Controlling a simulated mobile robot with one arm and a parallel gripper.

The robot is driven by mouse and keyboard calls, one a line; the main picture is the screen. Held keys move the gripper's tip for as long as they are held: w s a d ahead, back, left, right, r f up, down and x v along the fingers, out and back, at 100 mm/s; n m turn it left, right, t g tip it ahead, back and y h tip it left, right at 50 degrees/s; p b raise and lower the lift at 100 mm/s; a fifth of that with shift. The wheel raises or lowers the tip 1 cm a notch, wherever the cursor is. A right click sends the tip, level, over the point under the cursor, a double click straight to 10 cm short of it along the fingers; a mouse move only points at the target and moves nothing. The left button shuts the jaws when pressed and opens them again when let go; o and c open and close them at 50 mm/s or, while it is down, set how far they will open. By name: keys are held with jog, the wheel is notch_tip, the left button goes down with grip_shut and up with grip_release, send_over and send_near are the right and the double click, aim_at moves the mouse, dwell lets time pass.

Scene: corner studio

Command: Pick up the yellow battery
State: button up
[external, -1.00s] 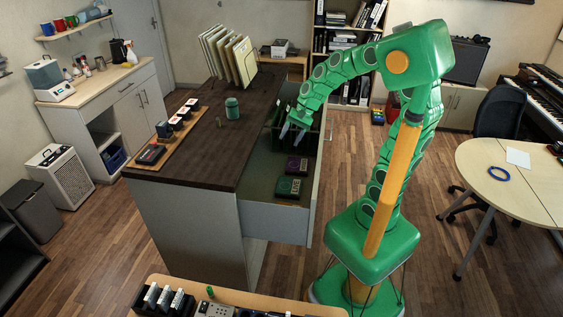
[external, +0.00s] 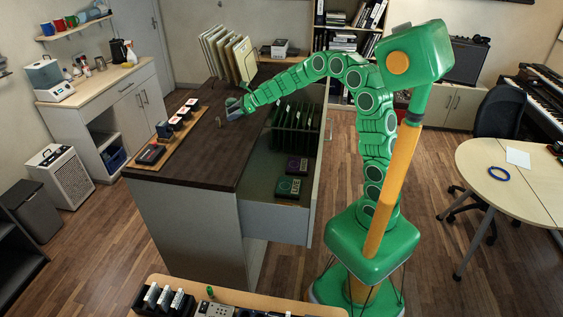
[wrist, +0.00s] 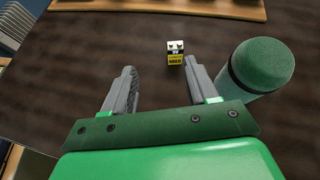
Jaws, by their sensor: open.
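My gripper (wrist: 160,66) is open and empty. The battery lies beyond the fingertips, nearer the right finger's line. In the external view my gripper (external: 235,112) is low over the tabletop, just right of the battery.
A green cylinder with a mesh-like top (wrist: 262,64) stands close beside my right finger. A wooden board (wrist: 175,8) with pedals lies beyond the battery. The open drawer (external: 262,176) holds dividers and small boxes. Upright panels (external: 228,54) stand at the tabletop's back.

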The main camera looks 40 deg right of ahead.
aim_at(218, 118)
jog(key=shift+w+a+f+m, duration=0.1)
jog(key=shift+w+f+m, duration=0.1)
jog(key=shift+w+m, duration=0.3)
jog(key=shift+w+a+f+m, duration=0.1)
jog(key=shift+w+f+m, duration=0.1)
jog(key=shift+w, duration=0.45)
jog(key=shift+w+x, duration=0.1)
jog(key=shift+x, duration=1.75)
jog(key=shift+w+x, duration=0.15)
jog(key=shift+x, duration=1.7)
jog(key=shift+d, duration=0.1)
jog(key=shift+c, duration=0.3)
jog(key=c, duration=1)
jog(key=shift+r, duration=0.1)
